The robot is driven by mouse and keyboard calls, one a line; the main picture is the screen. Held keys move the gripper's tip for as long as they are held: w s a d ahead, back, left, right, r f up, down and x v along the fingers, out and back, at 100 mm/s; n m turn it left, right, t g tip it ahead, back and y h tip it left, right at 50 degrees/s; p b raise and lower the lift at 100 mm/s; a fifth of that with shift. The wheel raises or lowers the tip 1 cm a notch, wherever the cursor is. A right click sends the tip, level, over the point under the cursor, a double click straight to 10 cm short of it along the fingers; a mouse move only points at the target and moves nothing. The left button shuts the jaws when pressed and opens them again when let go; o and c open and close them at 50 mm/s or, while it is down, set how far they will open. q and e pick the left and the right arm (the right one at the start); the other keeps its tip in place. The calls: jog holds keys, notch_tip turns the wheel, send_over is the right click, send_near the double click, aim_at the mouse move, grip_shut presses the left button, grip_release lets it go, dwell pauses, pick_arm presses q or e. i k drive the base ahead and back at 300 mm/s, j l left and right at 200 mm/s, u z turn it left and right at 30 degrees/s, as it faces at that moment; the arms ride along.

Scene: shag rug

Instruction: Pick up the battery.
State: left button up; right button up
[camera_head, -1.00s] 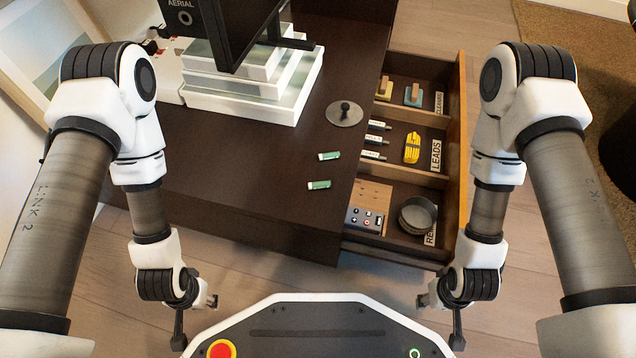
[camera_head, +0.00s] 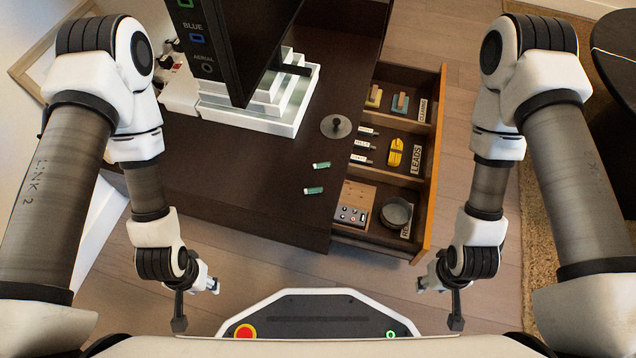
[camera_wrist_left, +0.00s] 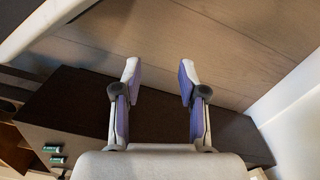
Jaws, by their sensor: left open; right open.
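Two small green-and-white batteries lie apart on the dark cabinet top: the upper battery (camera_head: 321,165) and the lower battery (camera_head: 313,191). They also show at the lower left of the left wrist view, one battery (camera_wrist_left: 51,149) above the other (camera_wrist_left: 58,160). My left gripper (camera_head: 212,285) is low in front of the cabinet, left of the batteries and away from them. In the left wrist view its two fingers (camera_wrist_left: 157,80) are spread with nothing between them. My right gripper (camera_head: 424,284) is low at the right, in front of the drawer, empty and open.
A grey disc with a knob (camera_head: 336,126) lies behind the batteries. A screen (camera_head: 240,50) and white stacked boxes (camera_head: 290,115) stand at the back.

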aim_at(307, 191)
jog(key=k+l+u, duration=0.15)
jog(key=l, duration=0.25)
jog(key=l+u, duration=0.1)
jog(key=l, duration=0.35)
jog(key=k+l+u, duration=0.15)
jog(key=l, duration=0.25)
jog(key=k+l+u, duration=0.15)
jog(key=l, duration=0.25)
jog(key=i+l+u, duration=0.2)
jog(key=i+l, duration=0.15)
jog(key=l, duration=0.3)
jog(key=i+l+u, duration=0.1)
jog(key=l, duration=0.25)
jog(key=i, duration=0.05)
